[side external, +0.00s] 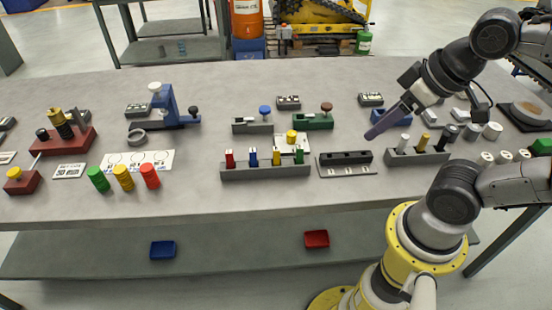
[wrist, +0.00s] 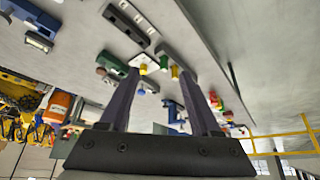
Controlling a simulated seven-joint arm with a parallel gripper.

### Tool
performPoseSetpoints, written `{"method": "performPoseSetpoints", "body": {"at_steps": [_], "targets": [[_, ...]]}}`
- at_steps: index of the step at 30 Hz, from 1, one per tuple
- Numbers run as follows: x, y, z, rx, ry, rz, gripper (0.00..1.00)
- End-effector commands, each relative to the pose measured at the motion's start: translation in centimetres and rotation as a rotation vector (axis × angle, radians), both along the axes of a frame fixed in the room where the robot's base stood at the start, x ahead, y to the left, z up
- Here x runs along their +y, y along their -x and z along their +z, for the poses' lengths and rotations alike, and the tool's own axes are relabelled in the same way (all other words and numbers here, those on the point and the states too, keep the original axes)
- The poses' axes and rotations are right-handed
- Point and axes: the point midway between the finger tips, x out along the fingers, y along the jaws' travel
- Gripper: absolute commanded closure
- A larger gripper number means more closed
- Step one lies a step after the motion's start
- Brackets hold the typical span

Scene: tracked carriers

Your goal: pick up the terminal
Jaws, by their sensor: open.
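I cannot tell for certain which thing is the terminal. Small dark boxes with pale tops stand on the grey table (side external: 210,203): one at the back middle (side external: 289,102), one at the back right (side external: 371,99) and one at the back left (side external: 138,109). My gripper (side external: 370,136) is above the right half of the table, tilted down to the left, apart from everything below. In the wrist view my gripper (wrist: 158,74) has its two fingers apart with nothing held; the yellow and green pegs behind are farther off.
A grey rack with coloured pegs (side external: 265,171), a black block on a plate (side external: 346,158) and another peg rack (side external: 416,157) stand near the front. Red, yellow and green cylinders (side external: 123,178) stand front left. Bare table lies along the front edge.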

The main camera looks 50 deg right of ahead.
Motion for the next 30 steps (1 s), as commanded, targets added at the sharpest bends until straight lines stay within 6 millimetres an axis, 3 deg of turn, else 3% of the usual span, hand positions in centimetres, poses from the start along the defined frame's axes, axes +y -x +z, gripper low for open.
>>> {"method": "performPoseSetpoints", "body": {"at_steps": [9,11,23,26,30], "targets": [[0.0,0.0,0.0,0.0,0.0,0.0,0.36],[0.0,0.0,0.0,0.0,0.0,0.0,0.44],[0.0,0.1,0.5,0.007,0.043,0.082,0.44],[0.1,-1.2,2.5,0.014,0.09,0.175,0.44],[0.5,-4.4,4.5,0.076,0.147,0.324,0.44]]}}
